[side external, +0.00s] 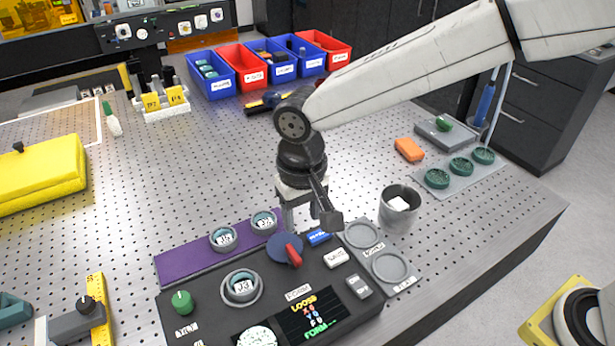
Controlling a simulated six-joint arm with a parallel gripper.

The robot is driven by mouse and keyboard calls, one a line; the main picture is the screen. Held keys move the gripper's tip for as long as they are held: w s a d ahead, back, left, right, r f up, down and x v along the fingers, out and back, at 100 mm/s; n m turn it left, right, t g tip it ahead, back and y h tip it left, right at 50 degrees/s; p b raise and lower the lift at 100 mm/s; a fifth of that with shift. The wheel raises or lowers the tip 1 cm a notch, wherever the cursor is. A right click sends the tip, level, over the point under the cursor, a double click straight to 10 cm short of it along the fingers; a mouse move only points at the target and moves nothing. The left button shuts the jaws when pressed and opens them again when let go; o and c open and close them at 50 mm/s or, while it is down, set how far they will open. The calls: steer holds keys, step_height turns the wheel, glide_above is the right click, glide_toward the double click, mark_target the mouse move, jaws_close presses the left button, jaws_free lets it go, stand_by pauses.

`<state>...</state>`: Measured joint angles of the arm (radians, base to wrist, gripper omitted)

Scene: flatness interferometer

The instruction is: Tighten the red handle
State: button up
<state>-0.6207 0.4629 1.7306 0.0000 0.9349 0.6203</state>
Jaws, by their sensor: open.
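The red handle (293,255) sits on a dark blue round knob (279,247) at the back edge of the black instrument panel (215,318). My gripper (309,220) points down just above and behind the handle, apart from it as far as this view shows. Its jaws are open and nothing shows between them. The panel's small display (314,315) shows coloured text, with "LOOSE" at the top. A ring-shaped holder with a part marked J3 (243,287) sits left of the handle.
A purple mat (185,262) with two marked round parts lies behind the panel. A blue button (319,237) and white button (336,258) sit right of the handle. A grey cup (399,212) stands behind a tray (375,251) with two round recesses. A green knob (182,301) is left.

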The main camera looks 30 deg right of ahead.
mark_target(293, 252)
steer(key=shift+s+a+r, duration=0.1)
steer(key=shift+s+a, duration=0.05)
steer(key=shift+a, duration=0.9)
steer(key=shift+f, duration=3.95)
steer(key=shift+c, duration=0.2)
jaws_close()
